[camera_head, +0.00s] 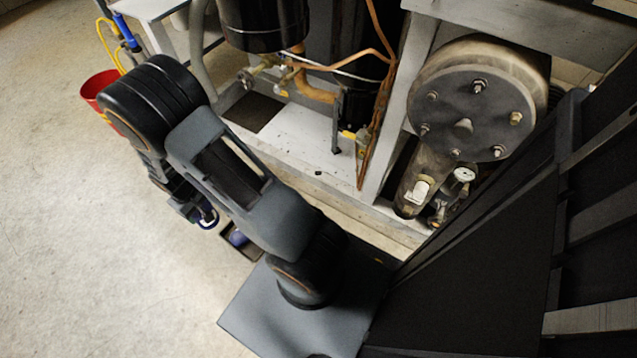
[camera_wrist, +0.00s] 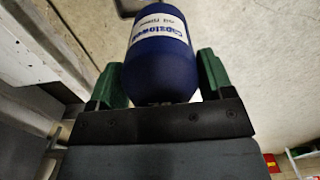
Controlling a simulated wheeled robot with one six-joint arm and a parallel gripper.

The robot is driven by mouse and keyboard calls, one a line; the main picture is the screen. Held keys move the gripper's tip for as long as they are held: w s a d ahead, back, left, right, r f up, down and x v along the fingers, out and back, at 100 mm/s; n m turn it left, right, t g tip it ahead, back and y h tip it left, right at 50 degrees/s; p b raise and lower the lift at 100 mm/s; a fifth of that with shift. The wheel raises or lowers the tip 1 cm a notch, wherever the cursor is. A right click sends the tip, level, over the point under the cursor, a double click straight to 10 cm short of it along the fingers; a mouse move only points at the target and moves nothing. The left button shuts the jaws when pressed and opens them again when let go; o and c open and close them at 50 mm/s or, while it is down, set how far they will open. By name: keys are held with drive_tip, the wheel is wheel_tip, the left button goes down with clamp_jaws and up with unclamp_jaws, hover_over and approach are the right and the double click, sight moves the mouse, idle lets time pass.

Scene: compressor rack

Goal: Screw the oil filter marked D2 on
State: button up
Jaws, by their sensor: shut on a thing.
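A dark blue oil filter (camera_wrist: 160,62) with a white label fills the middle of the wrist view. The label shows a brand name and "oil" lettering; I cannot read a D2 mark. My gripper (camera_wrist: 160,80) is shut on the filter, with one green finger on each side. I cannot make out the filter's mounting place.
The grey compressor rack (camera_head: 383,212) stands at the right with copper pipes, a round bolted cover (camera_head: 470,103) and a gauge (camera_head: 464,174). A dark tray (camera_head: 256,254) with something blue is partly hidden on the floor. A red bucket (camera_head: 97,88) stands upper left. The left floor is clear.

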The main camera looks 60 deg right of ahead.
drive_tip(key=shift+r, duration=0.2)
drive_tip(key=s+d+f+n+h, duration=0.2)
drive_tip(key=d+h, duration=0.4)
drive_tip(key=d, duration=0.6)
drive_tip(key=s+d+f+n+h, duration=0.2)
drive_tip(key=s+d+f+h, duration=0.2)
drive_tip(key=d, duration=0.8)
drive_tip(key=s+d+f+n+h, duration=0.2)
drive_tip(key=s+d+h, duration=0.5)
drive_tip(key=d, duration=0.5)
drive_tip(key=shift+s+d+f+n+h, duration=0.25)
drive_tip(key=shift+f+n+h, duration=0.15)
drive_tip(key=shift+f, duration=0.3)
